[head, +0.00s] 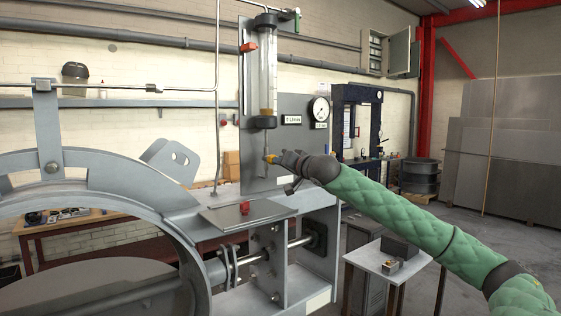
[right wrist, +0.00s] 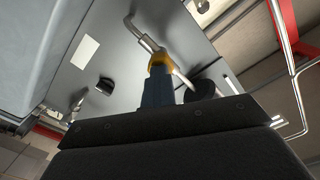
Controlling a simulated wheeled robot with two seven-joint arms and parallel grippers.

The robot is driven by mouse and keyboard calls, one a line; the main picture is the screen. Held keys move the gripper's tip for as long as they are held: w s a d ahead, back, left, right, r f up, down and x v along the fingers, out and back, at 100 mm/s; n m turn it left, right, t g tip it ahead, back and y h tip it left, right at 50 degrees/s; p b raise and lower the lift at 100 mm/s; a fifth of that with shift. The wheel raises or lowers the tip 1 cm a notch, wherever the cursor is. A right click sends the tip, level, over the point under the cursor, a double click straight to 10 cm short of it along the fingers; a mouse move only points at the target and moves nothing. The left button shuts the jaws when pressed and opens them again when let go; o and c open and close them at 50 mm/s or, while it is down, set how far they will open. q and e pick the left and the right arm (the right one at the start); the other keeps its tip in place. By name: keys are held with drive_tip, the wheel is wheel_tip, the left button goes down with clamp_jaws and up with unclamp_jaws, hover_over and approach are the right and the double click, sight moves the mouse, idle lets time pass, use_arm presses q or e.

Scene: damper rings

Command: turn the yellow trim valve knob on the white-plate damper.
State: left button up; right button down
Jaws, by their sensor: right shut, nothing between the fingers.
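The yellow knob (head: 270,158) sits on a thin pipe below the clear flow tube (head: 267,75), in front of the grey upright panel (head: 290,100). My right gripper (head: 277,158) comes in from the right with its tips at the knob. In the right wrist view, the shut dark fingers (right wrist: 157,88) point at the yellow knob (right wrist: 160,61) and overlap its near side. I cannot tell whether they touch it. Nothing is held between them. The big grey damper ring (head: 110,165) stands at the left. My left gripper is not in view.
A round gauge (head: 319,109) is on the panel's right side. A red knob (head: 246,208) and a flat grey plate (head: 240,215) lie below the panel. A small table (head: 385,262) with boxes stands at the lower right. The floor beyond is open.

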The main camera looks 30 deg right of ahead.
drive_tip(key=shift+n, duration=0.7)
drive_tip(key=shift+r, duration=0.1)
drive_tip(key=n+p, duration=0.2)
drive_tip(key=n, duration=0.2)
drive_tip(key=shift+n, duration=0.3)
drive_tip(key=c, duration=2.2)
unclamp_jaws()
drive_tip(key=c, duration=1.7)
unclamp_jaws()
